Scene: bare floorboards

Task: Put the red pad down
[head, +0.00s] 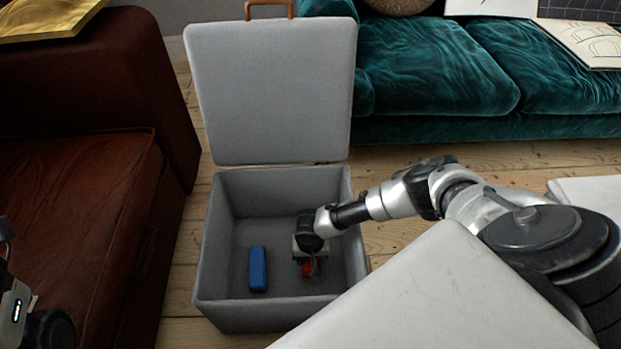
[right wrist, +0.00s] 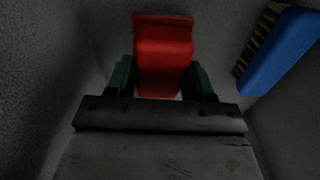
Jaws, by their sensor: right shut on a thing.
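The red pad (right wrist: 163,55) is between the two green-tipped fingers of my right gripper (right wrist: 163,78) in the right wrist view. My right gripper is shut on it. In the head view the right gripper (head: 311,262) reaches down inside an open grey box (head: 215,250), in its right half. Only a small part of the red pad (head: 308,269) shows there, beneath the gripper. I cannot tell whether the pad touches the box floor. At the left edge of the head view part of my left arm shows, but its gripper does not.
A blue brush (head: 258,269) lies in the box to the left of the pad; its bristles show in the right wrist view (right wrist: 278,55). The grey lid (head: 272,90) stands open behind. A brown leather sofa (head: 80,200) is at the left, a green sofa (head: 440,70) behind.

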